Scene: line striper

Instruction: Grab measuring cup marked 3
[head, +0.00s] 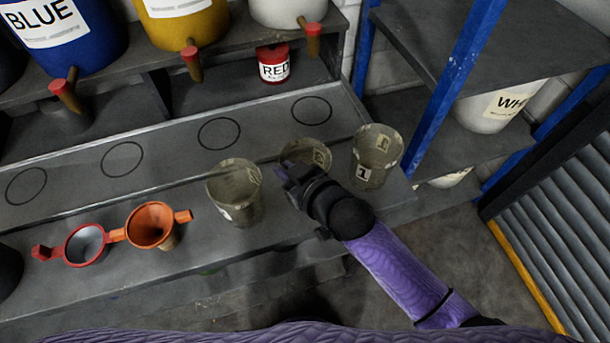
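Three translucent, greyish measuring cups stand upright on the grey bench. The right cup (376,158) has a white label reading 1. The left cup (234,190) has a white label low on its side, too oblique to read. The middle cup (308,151) is mostly hidden behind my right gripper, and its front label is not visible. My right gripper (287,174) is at the middle cup's near side, with its fingers toward the gap by the left cup. I cannot tell whether it touches a cup or how far its fingers are apart. My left gripper is not in view.
Red (86,244) and orange (152,225) funnels sit left of the cups. Behind is a ledge (262,120) with drawn circles, below blue (62,35) and yellow (183,22) tapped containers. A small RED can (273,64) stands behind. A blue shelf post (455,75) rises at right.

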